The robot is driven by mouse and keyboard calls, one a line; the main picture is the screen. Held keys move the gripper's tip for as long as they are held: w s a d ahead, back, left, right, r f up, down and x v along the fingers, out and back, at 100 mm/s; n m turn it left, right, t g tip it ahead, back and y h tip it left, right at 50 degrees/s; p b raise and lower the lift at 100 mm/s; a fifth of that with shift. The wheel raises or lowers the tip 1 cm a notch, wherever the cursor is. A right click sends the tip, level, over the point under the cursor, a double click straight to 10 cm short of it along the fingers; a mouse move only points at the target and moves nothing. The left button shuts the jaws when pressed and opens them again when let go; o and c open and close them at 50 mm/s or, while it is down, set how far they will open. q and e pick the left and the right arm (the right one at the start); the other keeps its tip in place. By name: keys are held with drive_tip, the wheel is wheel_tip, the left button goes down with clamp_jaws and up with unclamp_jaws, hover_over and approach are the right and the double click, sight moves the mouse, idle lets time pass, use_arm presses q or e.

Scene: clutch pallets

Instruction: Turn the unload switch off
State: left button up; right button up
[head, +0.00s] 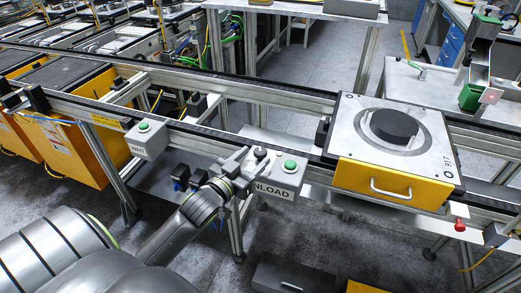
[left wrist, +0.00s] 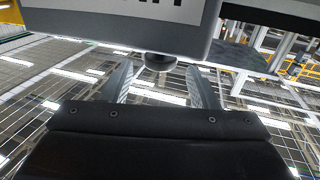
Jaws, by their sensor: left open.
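The unload switch box (head: 284,179) is a grey box on the front rail of the conveyor, with "NLOAD" readable on its front. My left gripper (head: 247,158) is at the left end of the box, by the knob, and partly covers the label. In the left wrist view the box (left wrist: 120,30) fills the top, and the dark knob (left wrist: 160,62) shows between the two open fingers (left wrist: 163,85). I cannot tell whether the fingers touch it. My right gripper is not in view.
A similar grey box with a green button (head: 147,139) sits further left on the rail. A pallet with a black disc and yellow front (head: 385,178) stands on the conveyor just right of the unload box. A red knob (head: 460,225) is at the right.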

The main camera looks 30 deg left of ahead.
sight(257, 155)
use_arm(q)
drive_tip(key=shift+w, duration=2.05)
drive_tip(key=c, duration=0.9)
drive_tip(key=shift+d, duration=0.1)
drive_tip(key=shift+c, duration=0.2)
